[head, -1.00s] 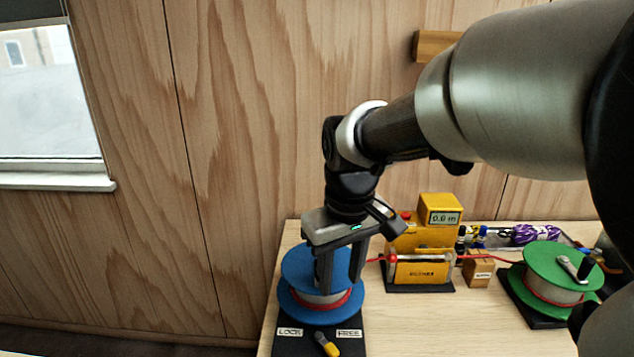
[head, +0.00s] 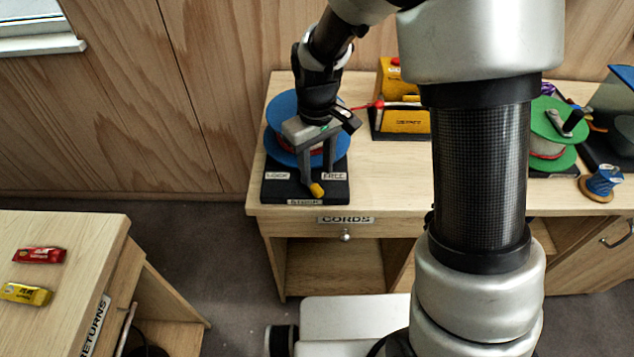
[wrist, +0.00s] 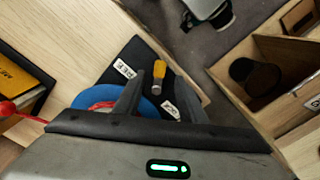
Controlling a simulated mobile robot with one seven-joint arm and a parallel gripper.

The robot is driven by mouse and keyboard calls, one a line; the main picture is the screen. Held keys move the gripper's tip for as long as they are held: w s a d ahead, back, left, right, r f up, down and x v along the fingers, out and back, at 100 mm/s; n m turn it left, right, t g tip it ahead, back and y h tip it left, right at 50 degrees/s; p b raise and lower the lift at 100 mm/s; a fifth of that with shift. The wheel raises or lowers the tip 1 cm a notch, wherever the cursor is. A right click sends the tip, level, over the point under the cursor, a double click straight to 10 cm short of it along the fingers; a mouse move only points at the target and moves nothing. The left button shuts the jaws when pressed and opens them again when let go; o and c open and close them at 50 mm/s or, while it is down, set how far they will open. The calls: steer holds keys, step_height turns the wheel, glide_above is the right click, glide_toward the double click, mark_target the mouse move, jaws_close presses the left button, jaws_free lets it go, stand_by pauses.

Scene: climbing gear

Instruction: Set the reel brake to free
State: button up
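The reel brake is a short lever with a yellow grip (head: 317,190) at the front of the black base (head: 275,193) under the blue reel (head: 281,140). The LOCK label (head: 277,176) is on the left of the base and the FREE label (head: 334,176) on the right. The lever points toward the front edge, between the labels. My gripper (head: 319,180) is open, pointing down above the base. In the wrist view the yellow grip (wrist: 159,70) shows between the two grey fingers. I cannot tell whether a finger touches it.
The base stands at the left end of the desk (head: 390,190), above a CORDS drawer (head: 345,220). A yellow meter device (head: 402,120) stands right of the reel, with a red cord between them. A green reel (head: 556,125) is farther right. A returns table (head: 70,230) is at left.

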mark_target(320, 186)
step_height(320, 186, down, 6)
steer(key=shift+r, duration=0.1)
jaws_close()
steer(key=shift+w+d+n+b, duration=0.25)
steer(key=shift+d+n+b, duration=0.15)
steer(key=shift+n, duration=0.4)
jaws_free()
step_height(320, 186, up, 18)
steer(key=p, duration=0.1)
steer(key=shift+f, duration=0.25)
